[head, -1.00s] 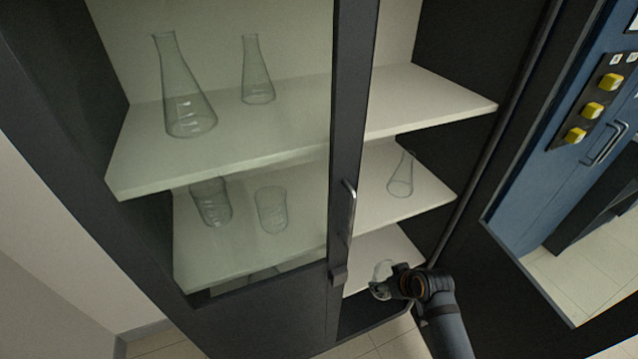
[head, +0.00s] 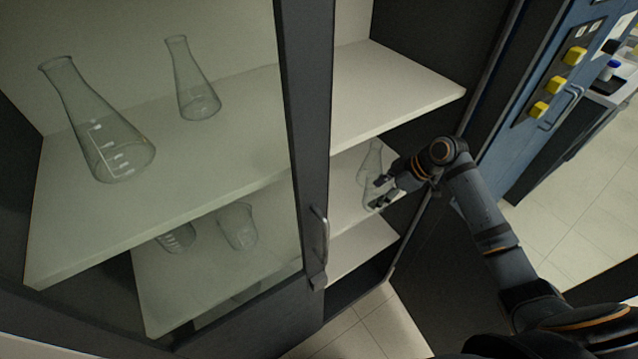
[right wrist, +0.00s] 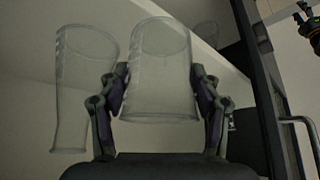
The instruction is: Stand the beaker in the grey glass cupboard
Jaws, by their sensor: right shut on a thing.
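The grey glass cupboard (head: 306,120) fills the left and middle of the head view; its right side is open. My right gripper (head: 382,190) is shut on the clear beaker (head: 370,197), at the opening by the middle shelf (head: 345,215). In the right wrist view the beaker (right wrist: 158,75) sits between both fingers of the gripper (right wrist: 160,105). Whether its base touches the shelf I cannot tell. My left gripper is not in view.
Two conical flasks (head: 95,130) (head: 195,90) stand on the upper shelf behind glass. Two glass vessels (head: 238,228) (head: 178,238) are below. Another clear vessel (right wrist: 82,95) is left of the held beaker. The door handle (head: 320,235) is left of the opening.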

